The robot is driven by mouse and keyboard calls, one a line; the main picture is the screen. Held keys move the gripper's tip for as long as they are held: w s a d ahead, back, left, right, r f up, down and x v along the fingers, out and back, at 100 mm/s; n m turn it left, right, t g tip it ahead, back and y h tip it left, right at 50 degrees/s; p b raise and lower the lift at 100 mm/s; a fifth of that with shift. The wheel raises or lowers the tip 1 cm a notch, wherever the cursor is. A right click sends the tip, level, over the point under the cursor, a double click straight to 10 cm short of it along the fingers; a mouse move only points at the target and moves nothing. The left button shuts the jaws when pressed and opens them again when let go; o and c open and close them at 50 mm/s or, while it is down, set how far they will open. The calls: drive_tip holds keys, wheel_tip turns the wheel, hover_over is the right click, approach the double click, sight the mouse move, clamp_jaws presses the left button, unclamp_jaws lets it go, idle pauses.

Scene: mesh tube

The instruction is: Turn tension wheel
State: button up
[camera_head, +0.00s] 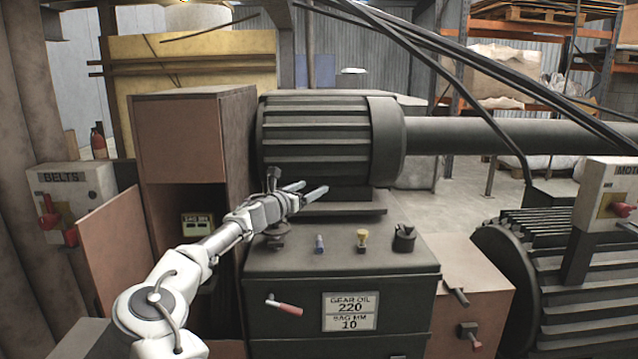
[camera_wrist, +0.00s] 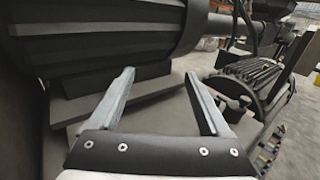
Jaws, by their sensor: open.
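My gripper (camera_head: 314,187) is open and empty. It is above the left part of the dark cabinet top (camera_head: 370,262), in front of the ribbed motor (camera_head: 315,137), with its fingers pointing right. In the wrist view my gripper (camera_wrist: 160,73) has its two fingers spread, with nothing between them. A dark round knob (camera_head: 276,232) stands on the cabinet top just below my gripper and is partly hidden by it. No wheel is labelled as the tension wheel, and I cannot tell whether this knob is it.
A blue plug (camera_head: 319,243), a yellow-topped knob (camera_head: 361,240) and a black fitting (camera_head: 404,238) stand along the cabinet top. A red-handled lever (camera_head: 285,306) is on its front. A BELTS switch box (camera_head: 73,200) is at left; a ribbed motor (camera_head: 575,285) is at right.

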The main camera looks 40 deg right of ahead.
drive_tip(key=shift+s+d+r, duration=0.4)
drive_tip(key=shift+s+r, duration=0.05)
drive_tip(key=shift+s, duration=0.2)
drive_tip(key=shift+s+d+r, duration=0.4)
drive_tip(key=shift+s+r, duration=0.05)
drive_tip(key=shift+s, duration=0.2)
